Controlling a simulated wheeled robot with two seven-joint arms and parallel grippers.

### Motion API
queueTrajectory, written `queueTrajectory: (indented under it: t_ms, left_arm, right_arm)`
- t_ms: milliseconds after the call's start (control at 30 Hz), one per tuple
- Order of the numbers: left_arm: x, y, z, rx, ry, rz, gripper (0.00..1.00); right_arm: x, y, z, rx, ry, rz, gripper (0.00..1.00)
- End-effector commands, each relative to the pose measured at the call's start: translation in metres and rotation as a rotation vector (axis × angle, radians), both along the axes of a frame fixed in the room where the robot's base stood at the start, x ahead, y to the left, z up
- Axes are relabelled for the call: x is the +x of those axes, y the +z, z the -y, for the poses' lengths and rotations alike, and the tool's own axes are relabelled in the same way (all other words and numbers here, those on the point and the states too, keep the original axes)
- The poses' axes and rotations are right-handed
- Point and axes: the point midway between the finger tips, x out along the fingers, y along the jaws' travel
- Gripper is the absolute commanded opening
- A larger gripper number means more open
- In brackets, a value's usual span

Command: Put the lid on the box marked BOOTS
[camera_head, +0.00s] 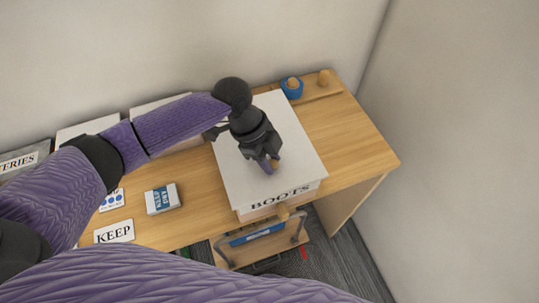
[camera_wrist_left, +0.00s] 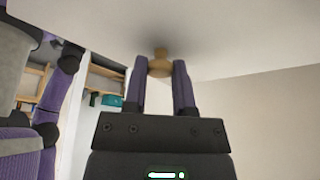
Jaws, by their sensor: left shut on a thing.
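A white, flat, square lid (camera_head: 290,122) covers the top of the box marked BOOTS (camera_head: 280,198), at the right part of the wooden desk. The black BOOTS lettering shows along the front, just under the lid's front edge. My left gripper (camera_head: 270,164) is over the lid, shut on its small wooden knob. In the left wrist view the two purple fingers (camera_wrist_left: 160,80) close on the round knob (camera_wrist_left: 160,62), which joins the white lid surface (camera_wrist_left: 225,40). I cannot tell whether the lid rests fully on the box. My right gripper is not in view.
A blue round holder (camera_head: 292,87) and a wooden peg (camera_head: 324,77) stand at the desk's back right. A KEEP card (camera_head: 114,232) and a small KEEP DRY box (camera_head: 163,199) lie on the left. More white-topped boxes line the wall. A crate with a blue label (camera_head: 257,234) is below the front edge.

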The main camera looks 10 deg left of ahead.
Motion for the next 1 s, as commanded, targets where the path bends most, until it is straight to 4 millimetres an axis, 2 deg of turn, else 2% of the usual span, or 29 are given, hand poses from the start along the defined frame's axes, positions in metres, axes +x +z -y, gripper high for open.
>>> queueTrajectory:
  t_ms: [267, 300, 467, 667, 767, 1000]
  left_arm:
    - [0.000, 0.000, 0.000, 0.000, 0.000, 0.000, 0.00]
    - [0.000, 0.000, 0.000, 0.000, 0.000, 0.000, 0.39]
    - [0.000, 0.000, 0.000, 0.000, 0.001, 0.000, 0.73]
    - [0.000, 0.000, 0.000, 0.000, 0.001, 0.000, 0.74]
    - [0.001, 0.006, -0.003, 0.001, 0.001, 0.001, 0.74]
    - [0.006, 0.061, -0.025, 0.001, 0.002, 0.004, 0.74]
  right_arm:
    - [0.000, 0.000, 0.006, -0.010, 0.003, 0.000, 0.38]
    - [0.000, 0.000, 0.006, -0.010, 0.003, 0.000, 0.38]
    - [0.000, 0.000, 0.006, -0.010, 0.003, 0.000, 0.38]
    - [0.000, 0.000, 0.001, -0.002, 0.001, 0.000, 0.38]
    - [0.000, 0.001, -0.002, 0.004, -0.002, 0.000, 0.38]
    - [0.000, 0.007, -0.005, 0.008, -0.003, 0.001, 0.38]
